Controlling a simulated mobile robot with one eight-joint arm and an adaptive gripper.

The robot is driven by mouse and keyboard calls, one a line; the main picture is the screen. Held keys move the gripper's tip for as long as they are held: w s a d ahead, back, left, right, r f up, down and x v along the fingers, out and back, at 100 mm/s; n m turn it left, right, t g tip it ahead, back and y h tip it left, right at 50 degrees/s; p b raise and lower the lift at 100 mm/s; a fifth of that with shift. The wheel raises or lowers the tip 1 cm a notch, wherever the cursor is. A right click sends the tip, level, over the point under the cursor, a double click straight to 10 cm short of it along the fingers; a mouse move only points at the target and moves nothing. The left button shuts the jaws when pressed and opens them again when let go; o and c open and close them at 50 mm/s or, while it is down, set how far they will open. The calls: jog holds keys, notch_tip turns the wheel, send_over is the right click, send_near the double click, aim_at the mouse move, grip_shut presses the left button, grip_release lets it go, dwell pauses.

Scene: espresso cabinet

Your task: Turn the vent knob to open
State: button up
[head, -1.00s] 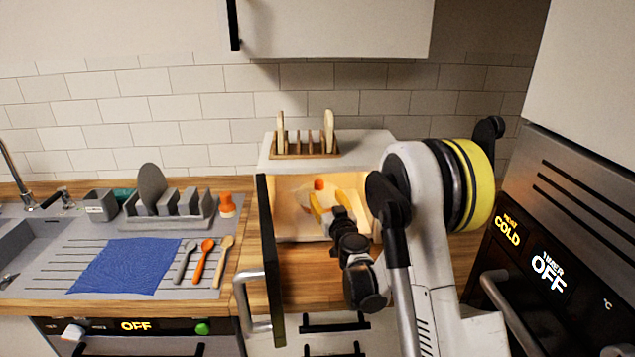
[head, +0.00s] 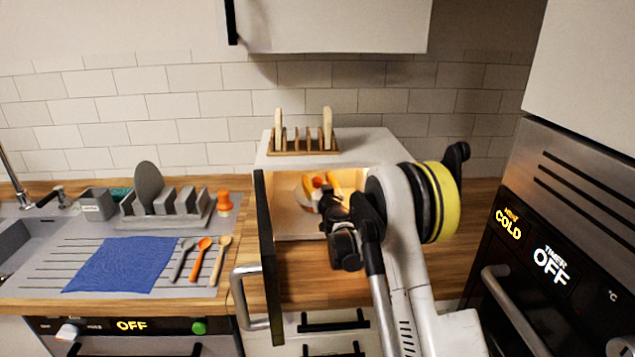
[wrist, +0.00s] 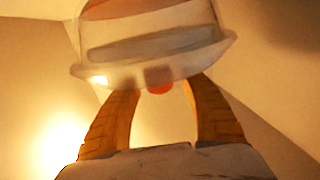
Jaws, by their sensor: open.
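A small red-orange knob (head: 318,181) shows inside the open, lit cabinet in the head view. In the wrist view the knob (wrist: 159,80) sits at the edge of a pale, rimmed, domed body (wrist: 150,45). My gripper (wrist: 160,88) has its two yellow-orange fingers apart, one on each side of the knob, with visible space around it. The gripper (head: 322,186) also shows inside the cabinet in the head view, close to the knob. Whether a finger touches the domed body cannot be told. My wrist hides part of the cabinet's inside.
The cabinet door (head: 267,255) stands open at the left of my arm. A wooden rack (head: 303,148) stands on the cabinet top. A blue cloth (head: 122,264) and several spoons lie on the drainer at left. An oven (head: 560,255) stands at right.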

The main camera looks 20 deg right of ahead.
grip_shut()
jog(key=shift+m+h, duration=0.3)
jog(key=shift+h, duration=0.1)
jog(key=m+g+h, duration=0.1)
jog(key=m+h, duration=0.1)
jog(key=h, duration=0.1)
jog(key=shift+a+h+b, duration=0.15)
jog(key=shift+h+b, duration=0.15)
jog(key=shift+m+g+h, duration=1.2)
jog(key=shift+m+h, duration=0.4)
jog(key=shift+h, duration=0.3)
